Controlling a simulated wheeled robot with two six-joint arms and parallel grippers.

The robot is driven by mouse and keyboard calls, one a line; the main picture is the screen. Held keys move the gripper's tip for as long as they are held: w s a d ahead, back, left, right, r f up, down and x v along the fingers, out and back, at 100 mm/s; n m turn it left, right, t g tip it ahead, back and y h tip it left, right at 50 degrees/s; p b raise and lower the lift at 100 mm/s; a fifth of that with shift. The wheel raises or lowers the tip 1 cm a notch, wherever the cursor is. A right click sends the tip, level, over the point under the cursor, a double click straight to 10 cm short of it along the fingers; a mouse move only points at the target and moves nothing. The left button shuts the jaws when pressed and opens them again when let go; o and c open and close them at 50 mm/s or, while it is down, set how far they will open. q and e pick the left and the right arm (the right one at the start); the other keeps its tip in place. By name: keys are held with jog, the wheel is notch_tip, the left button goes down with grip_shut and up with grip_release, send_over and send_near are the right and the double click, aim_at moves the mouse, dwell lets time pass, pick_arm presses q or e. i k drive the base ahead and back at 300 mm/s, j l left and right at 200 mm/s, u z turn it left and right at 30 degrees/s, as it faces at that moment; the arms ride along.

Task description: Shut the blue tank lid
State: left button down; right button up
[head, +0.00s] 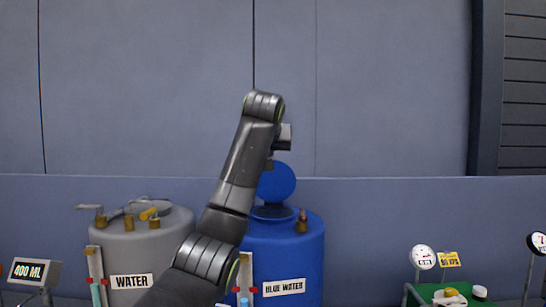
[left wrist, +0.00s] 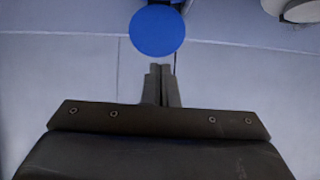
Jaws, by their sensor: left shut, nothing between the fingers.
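The blue tank (head: 290,240), labelled "BLUE WATER", stands in the middle of the head view. Its round blue lid (head: 277,183) is open and stands upright above the tank's neck (head: 273,212). In the left wrist view the lid (left wrist: 157,31) is a blue disc just beyond the fingertips, with a small gap between them in the picture. My left gripper (left wrist: 161,69) is shut and empty. In the head view my left arm rises in front of the tanks and its wrist is above the lid; the fingers are not clearly visible there. My right gripper is out of view.
A grey tank (head: 148,240) labelled "WATER" with brass fittings stands left of the blue tank. A "400 ML" display (head: 30,271) is at far left. A green tray (head: 425,290) with small items and a round gauge (head: 422,257) are at right. A low wall runs behind.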

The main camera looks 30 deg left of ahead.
aim_at(278, 185)
jog(key=i+j, duration=0.55)
jog(key=i, duration=0.25)
